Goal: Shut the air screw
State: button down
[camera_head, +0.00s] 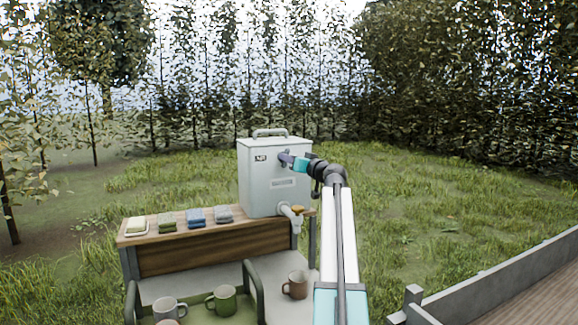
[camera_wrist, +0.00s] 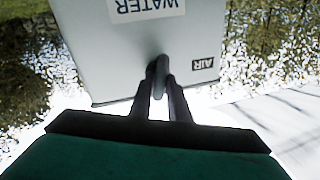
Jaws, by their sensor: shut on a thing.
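The water container (camera_head: 258,190) is a pale grey box with a top handle, standing on the wooden bench. Its AIR label (camera_head: 260,158) is on the upper front face, and the label shows upside down in the wrist view (camera_wrist: 203,63). The air screw (camera_wrist: 160,70) is a small grey knob beside that label. My gripper (camera_wrist: 160,95) is shut on the air screw, one finger on each side. In the head view, my gripper (camera_head: 289,160) reaches the container's front from the right. The screw's inner end is hidden.
Mugs (camera_head: 222,299) stand lower down, some in a green tray (camera_head: 254,281). Grass is open to the right.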

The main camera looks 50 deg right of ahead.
jog(key=shift+f+m+t+h+b, duration=0.1)
jog(key=shift+m+h+b, duration=0.4)
jog(key=shift+m, duration=2.4)
jog(key=shift+f+m+t+h+b, duration=0.15)
jog(key=shift+m+h, duration=0.7)
jog(key=shift+m, duration=2.05)
jog(key=shift+r+m+t+h+b, duration=0.1)
jog(key=shift+m+h+b, duration=0.4)
jog(key=shift+m, duration=2.4)
jog(key=shift+f, duration=0.1)
jog(key=c, duration=1.7)
grip_release()
jog(key=shift+s+a+f, duration=0.1)
